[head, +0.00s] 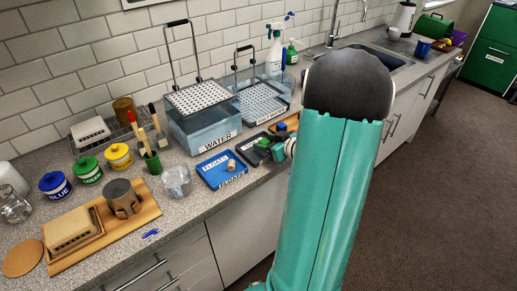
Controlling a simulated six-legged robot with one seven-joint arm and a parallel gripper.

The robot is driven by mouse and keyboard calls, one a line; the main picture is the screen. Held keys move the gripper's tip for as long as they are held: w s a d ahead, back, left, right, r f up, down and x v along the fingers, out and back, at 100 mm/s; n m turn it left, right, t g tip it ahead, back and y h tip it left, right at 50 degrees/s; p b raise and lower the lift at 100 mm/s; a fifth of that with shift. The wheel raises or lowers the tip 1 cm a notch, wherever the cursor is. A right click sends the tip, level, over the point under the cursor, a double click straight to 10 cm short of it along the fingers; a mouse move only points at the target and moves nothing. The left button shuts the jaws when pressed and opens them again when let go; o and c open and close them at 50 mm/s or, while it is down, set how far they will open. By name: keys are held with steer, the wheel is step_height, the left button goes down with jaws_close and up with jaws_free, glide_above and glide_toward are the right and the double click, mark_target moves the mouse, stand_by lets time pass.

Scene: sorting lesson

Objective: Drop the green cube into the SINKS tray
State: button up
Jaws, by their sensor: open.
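The dark SINKS tray (246,149) lies on the counter just right of the blue FLOATS tray (212,181). A small green shape (264,142), which looks like the green cube, shows at the SINKS tray's right part, by my gripper. I cannot tell whether it rests in the tray or is just above it. My gripper (272,149) is open, low over the right side of the SINKS tray, partly hidden by my arm.
A light brown piece (231,165) lies in the FLOATS tray. A blue cube (281,127) sits by a wooden board (292,120) behind my gripper. The WATER tank (205,136) stands behind the trays, a glass beaker (177,182) to their left. My arm hides the counter at right.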

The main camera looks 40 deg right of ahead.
steer(key=v, duration=1.4)
steer(key=shift+w, duration=0.15)
steer(key=w+a+r+g+h, duration=0.2)
steer(key=w+a+r+h, duration=0.3)
steer(key=w+r, duration=0.5)
steer(key=a+r+m+h, duration=0.1)
steer(key=a+r+m, duration=0.1)
steer(key=a, duration=0.3)
steer(key=s+a+n+g+y, duration=0.1)
steer(key=s+a+g+y, duration=0.2)
steer(key=a, duration=1)
steer(key=s+a+f+n+g+y, duration=0.1)
steer(key=s+a+g+y, duration=0.2)
steer(key=s+a, duration=0.4)
steer(key=a, duration=0.6)
steer(key=shift+s+a, duration=0.3)
